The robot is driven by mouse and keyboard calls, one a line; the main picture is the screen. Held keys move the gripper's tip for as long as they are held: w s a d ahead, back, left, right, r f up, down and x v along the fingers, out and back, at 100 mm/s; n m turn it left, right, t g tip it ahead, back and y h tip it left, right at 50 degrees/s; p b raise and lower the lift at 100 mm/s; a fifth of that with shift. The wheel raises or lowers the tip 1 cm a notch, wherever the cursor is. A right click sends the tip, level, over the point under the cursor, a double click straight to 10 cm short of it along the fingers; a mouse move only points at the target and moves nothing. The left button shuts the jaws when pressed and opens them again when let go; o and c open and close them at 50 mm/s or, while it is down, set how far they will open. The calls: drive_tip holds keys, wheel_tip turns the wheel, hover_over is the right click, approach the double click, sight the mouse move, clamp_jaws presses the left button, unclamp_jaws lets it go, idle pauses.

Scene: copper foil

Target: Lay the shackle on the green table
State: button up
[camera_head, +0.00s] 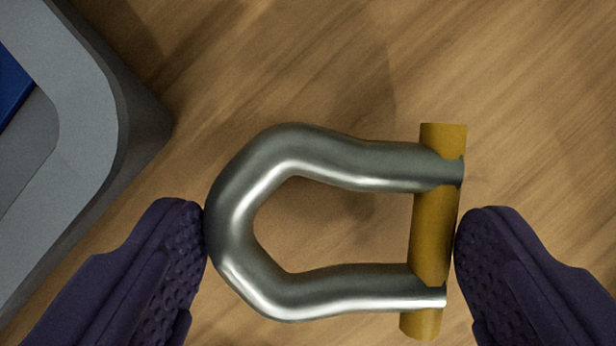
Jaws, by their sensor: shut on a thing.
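The shackle (236,217) is a silvery metal bow with a yellow-brown pin (435,225) across its open end. It lies across the middle of the head camera view. My gripper (330,228) has two dark purple, textured fingers. The left finger presses against the rounded end of the bow and the right finger against the pin, so the gripper is shut on the shackle lengthwise. Brown wood-grained surface shows beneath and through the bow. I cannot tell how far the shackle is above it. The green table is not in view.
A grey container or frame (90,110) with a rounded corner and a blue part (10,80) inside stands at the upper left, close to the left finger. The wood-grained surface (540,90) is clear at the upper right.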

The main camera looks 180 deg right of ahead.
wheel_tip(320, 180, down, 2)
drive_tip(key=shift+b, duration=0.3)
drive_tip(key=shift+f, duration=0.2)
drive_tip(key=shift+c, duration=0.6)
drive_tip(key=shift+r, duration=0.1)
drive_tip(key=o, duration=1.4)
drive_tip(key=p+v, duration=0.3)
drive_tip(key=v, duration=0.9)
drive_tip(key=shift+d, duration=0.1)
drive_tip(key=shift+w+r, duration=0.1)
drive_tip(key=shift+r, duration=0.05)
